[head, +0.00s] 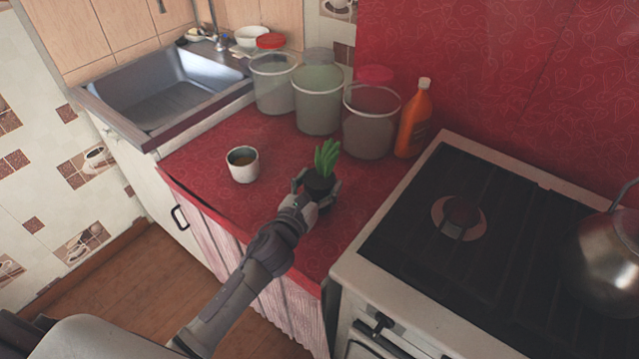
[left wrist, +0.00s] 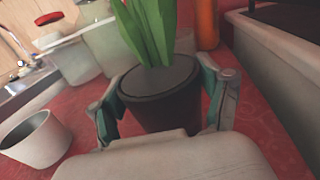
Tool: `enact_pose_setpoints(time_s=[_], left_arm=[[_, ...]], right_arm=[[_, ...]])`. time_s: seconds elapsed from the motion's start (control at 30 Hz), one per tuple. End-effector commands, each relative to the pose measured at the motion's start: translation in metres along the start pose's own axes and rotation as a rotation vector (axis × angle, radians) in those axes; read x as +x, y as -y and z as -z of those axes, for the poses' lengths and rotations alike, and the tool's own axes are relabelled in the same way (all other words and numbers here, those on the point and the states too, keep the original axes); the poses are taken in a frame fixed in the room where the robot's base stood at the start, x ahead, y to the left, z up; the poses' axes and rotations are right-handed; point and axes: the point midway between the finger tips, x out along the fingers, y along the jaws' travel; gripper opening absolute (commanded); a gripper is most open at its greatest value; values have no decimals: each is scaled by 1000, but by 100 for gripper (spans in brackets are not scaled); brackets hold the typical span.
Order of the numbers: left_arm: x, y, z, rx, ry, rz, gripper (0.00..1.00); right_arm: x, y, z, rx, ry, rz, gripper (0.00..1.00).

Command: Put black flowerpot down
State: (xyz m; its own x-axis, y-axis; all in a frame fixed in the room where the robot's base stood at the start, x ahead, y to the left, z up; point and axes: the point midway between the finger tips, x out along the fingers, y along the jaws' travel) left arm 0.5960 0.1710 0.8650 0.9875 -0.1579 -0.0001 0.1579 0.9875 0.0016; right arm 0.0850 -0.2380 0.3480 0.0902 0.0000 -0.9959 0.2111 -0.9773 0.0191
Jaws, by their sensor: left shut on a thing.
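The black flowerpot (head: 318,184) holds a green leafy plant and is over the red counter (head: 222,202), near its front right part. My left gripper (head: 318,190) is shut on the flowerpot, one finger on each side. The left wrist view shows the pot (left wrist: 160,95) upright between the two fingers (left wrist: 165,105). The pot's base is hidden by the gripper, so I cannot tell whether it touches the counter. My right gripper is not in view.
A white cup (head: 243,165) stands left of the pot. Several large canisters, one a grey-green canister (head: 318,100), and an orange bottle (head: 414,120) stand behind. A stove (head: 410,215) with a kettle (head: 606,255) is at right, a sink (head: 165,95) at back left.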

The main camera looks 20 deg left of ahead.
Motion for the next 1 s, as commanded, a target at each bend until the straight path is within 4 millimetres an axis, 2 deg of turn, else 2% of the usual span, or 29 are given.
enact_pose_setpoints(time_s=[0.3, 0.33, 0.47, 0.87, 1.0], left_arm=[[0, 0, 3, 2, 2, 0, 31], [0, 0, 4, 2, 0, 0, 78], [0, 0, 2, 2, 0, 0, 100], [0, 0, -2, 0, 0, 0, 100], [-18, 0, 2, 2, -3, 0, 100]], right_arm=[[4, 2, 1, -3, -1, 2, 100], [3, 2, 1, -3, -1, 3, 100], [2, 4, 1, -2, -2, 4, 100], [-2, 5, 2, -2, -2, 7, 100], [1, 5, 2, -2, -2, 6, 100]])
